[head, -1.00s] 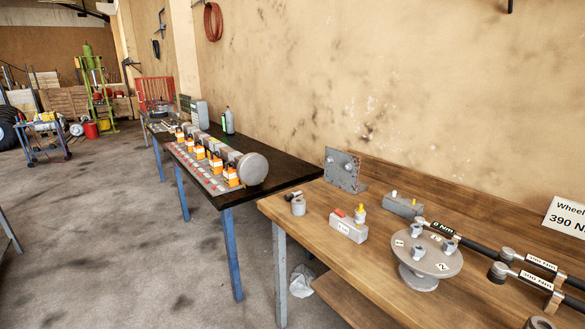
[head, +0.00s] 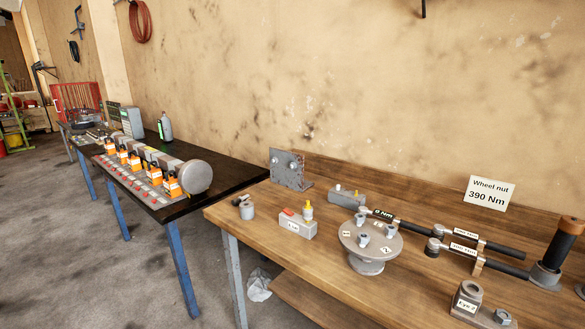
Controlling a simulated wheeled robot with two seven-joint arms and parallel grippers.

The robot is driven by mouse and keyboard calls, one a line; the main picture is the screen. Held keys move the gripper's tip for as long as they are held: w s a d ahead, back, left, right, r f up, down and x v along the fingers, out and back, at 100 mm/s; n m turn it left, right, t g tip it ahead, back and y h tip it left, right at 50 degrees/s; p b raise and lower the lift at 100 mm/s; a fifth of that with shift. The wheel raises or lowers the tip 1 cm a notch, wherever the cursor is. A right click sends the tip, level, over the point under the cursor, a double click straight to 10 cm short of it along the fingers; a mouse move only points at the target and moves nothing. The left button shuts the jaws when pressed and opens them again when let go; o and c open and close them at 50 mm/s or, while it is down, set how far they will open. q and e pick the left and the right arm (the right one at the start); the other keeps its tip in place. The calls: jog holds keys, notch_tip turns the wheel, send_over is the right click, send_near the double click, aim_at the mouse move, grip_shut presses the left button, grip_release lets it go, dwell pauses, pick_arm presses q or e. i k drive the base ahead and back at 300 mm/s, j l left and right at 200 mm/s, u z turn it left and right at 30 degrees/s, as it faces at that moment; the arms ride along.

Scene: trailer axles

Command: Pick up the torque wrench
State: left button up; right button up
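Three wrench-like tools with dark bars lie on the wooden bench (head: 300,256). A third wrench (head: 500,265) lies in front of the second, also with a white label. The two white labels are too small to read surely. I cannot tell which is the torque wrench meant. Neither of my grippers is in view.
The round grey hub (head: 370,240) with studs stands mid-bench, beside a grey block (head: 297,228). A sign (head: 490,193) reads "Wheel nut 390 Nm". An upright dark cylinder (head: 565,243) and a socket block (head: 467,299) are at right. A black table (head: 222,180) stands left.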

aim_at(438, 232)
jog(key=z, duration=1.45)
